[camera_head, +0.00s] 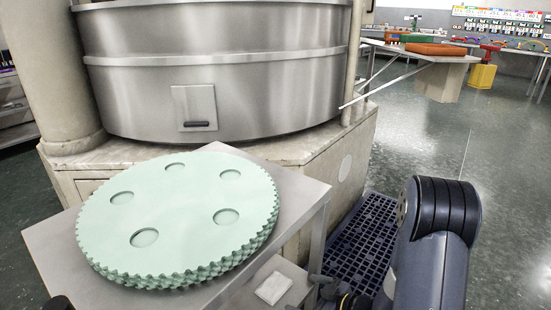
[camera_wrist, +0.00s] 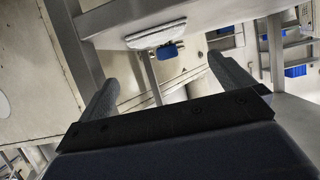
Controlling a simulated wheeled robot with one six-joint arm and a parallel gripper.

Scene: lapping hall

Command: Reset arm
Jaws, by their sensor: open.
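My arm (camera_head: 437,235) rises at the lower right of the head view, beside a grey table. In the wrist view my gripper (camera_wrist: 163,72) shows its two dark fingers spread wide apart. Nothing is held between them. Beyond the fingers are the underside or edge of a grey metal frame and a white pad (camera_wrist: 156,34) with a blue piece (camera_wrist: 170,51) by it. In the head view the gripper cannot be clearly made out; only dark parts show at the bottom edge.
A stack of pale green toothed discs (camera_head: 180,210) lies on the grey table (camera_head: 300,187). Behind it stands a large steel drum machine (camera_head: 215,70) on a stone base. A dark blue grid pallet (camera_head: 362,240) lies on the floor behind my arm. Open floor (camera_head: 500,170) extends right.

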